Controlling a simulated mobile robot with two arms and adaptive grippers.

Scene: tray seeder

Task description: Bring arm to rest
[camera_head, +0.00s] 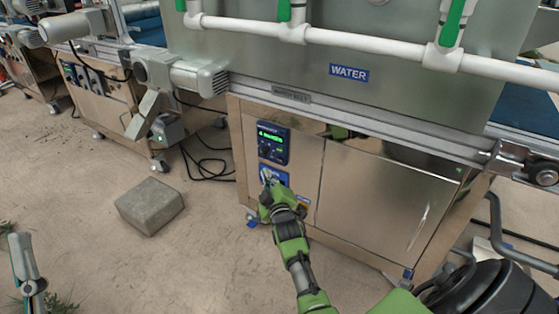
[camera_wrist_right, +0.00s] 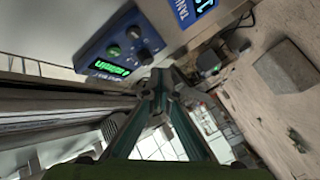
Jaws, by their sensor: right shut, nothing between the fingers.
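My right arm reaches up from the bottom of the head view. Its gripper (camera_head: 268,180) is in front of the steel cabinet, just below the dark control panel (camera_head: 272,145) with its green display. In the right wrist view the right gripper (camera_wrist_right: 160,78) has its teal fingers together at the tips, shut with nothing between them. The blue control panel (camera_wrist_right: 120,48) with its knobs and lit green display is close beside the fingertips there. My left gripper (camera_head: 28,270) shows only partly at the lower left edge of the head view, over the floor; its opening cannot be made out.
The steel cabinet (camera_head: 385,195) stands under a machine with white pipes (camera_head: 350,40), green valve handles and a WATER label (camera_head: 349,72). A grey stone block (camera_head: 150,205) lies on the floor to the left, near black cables (camera_head: 205,165). Floor around the block is mostly clear.

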